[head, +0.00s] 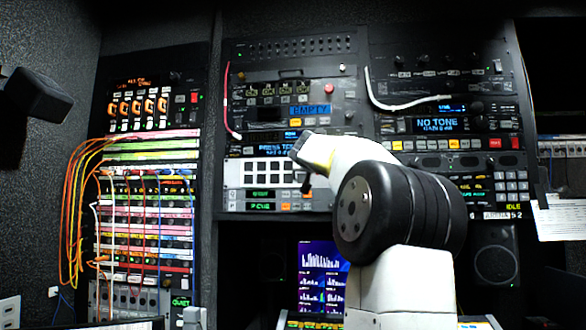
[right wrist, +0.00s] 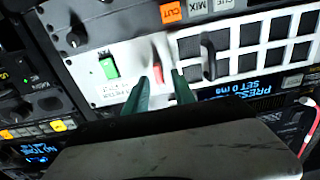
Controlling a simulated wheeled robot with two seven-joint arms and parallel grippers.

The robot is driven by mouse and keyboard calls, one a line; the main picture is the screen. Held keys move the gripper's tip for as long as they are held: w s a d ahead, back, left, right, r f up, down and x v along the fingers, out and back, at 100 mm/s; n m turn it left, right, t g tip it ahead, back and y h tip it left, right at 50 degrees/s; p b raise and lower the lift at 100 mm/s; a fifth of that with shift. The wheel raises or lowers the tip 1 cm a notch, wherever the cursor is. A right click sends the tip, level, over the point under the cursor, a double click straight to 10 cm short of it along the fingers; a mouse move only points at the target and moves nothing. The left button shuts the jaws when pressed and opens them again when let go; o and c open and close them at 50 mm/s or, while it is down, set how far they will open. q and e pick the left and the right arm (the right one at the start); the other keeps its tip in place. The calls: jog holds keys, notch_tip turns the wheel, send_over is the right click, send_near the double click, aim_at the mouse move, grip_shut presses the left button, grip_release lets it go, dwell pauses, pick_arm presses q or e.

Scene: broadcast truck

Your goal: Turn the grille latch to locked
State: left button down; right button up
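The latch is a small red lever (right wrist: 158,70) on a white panel in the right wrist view. In the head view, my right arm hides the latch and gripper, while the grille (head: 268,159) shows left of the arm. My left gripper is not in view.
A black handle (right wrist: 208,57) stands out from the panel close to the right finger. A rack with orange looped cables (head: 80,200) is at the left. A white cable (head: 400,106) hangs above my right arm, and a lit monitor (head: 318,275) is below the grille.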

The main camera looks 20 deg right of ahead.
grip_shut()
jog(key=shift+n, duration=0.3)
jog(key=n, duration=1.1)
jog(key=a+f+n, duration=0.1)
jog(key=n, duration=0.5)
jog(key=shift+w, duration=0.3)
jog(key=shift+f+n, duration=0.1)
jog(key=shift+n, duration=0.3)
